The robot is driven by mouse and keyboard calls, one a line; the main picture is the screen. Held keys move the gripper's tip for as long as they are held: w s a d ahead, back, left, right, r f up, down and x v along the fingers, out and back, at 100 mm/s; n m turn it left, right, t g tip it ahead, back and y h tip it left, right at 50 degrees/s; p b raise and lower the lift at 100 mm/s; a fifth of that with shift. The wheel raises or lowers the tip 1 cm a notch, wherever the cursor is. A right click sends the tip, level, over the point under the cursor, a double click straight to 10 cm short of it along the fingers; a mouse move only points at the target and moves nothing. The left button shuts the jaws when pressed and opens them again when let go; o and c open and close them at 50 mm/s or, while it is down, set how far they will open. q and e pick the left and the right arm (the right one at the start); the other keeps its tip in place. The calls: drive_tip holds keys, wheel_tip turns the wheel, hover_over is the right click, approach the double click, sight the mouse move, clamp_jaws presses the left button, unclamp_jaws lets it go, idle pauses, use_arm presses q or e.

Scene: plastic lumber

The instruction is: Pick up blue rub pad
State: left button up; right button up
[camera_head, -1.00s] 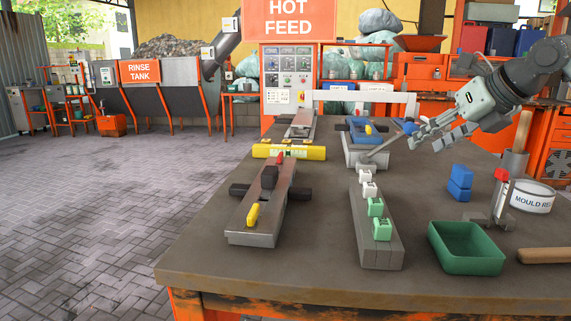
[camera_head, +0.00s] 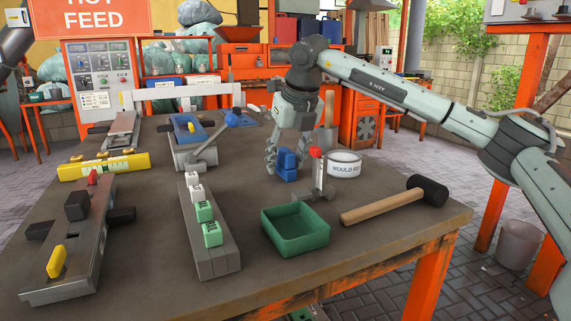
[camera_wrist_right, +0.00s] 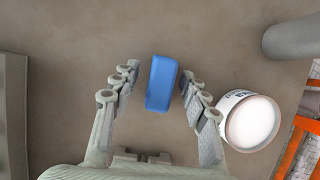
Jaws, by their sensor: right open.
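The blue rub pad (camera_head: 287,174) stands on the table behind the green tray and looks like two stacked blue blocks. In the right wrist view it is a blue block (camera_wrist_right: 161,84) seen from above. My right gripper (camera_head: 288,152) points down at the pad. In the right wrist view my right gripper (camera_wrist_right: 159,75) is open, with one finger on each side of the pad and visible gaps to it. My left gripper is not in view.
A green tray (camera_head: 322,237) is in front of the pad. A red-topped metal stand (camera_head: 317,175) and the white mould tub (camera_head: 345,170) are close on the right. A mallet (camera_head: 380,206) lies near the right edge. A clamp (camera_head: 203,155) stands left.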

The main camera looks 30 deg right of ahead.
sight(284, 149)
drive_tip(key=shift+f, duration=0.15)
drive_tip(key=shift+w, duration=0.1)
clamp_jaws()
idle(0.3)
wheel_tip(284, 149, up, 4)
drive_tip(key=shift+r, duration=0.2)
drive_tip(key=w+a+r, duration=0.3)
drive_tip(key=a+r, duration=0.3)
drive_tip(key=a, duration=0.5)
drive_tip(key=shift+w+r+p, duration=0.25)
drive_tip(key=shift+r+p, duration=0.05)
drive_tip(key=shift+r, duration=0.05)
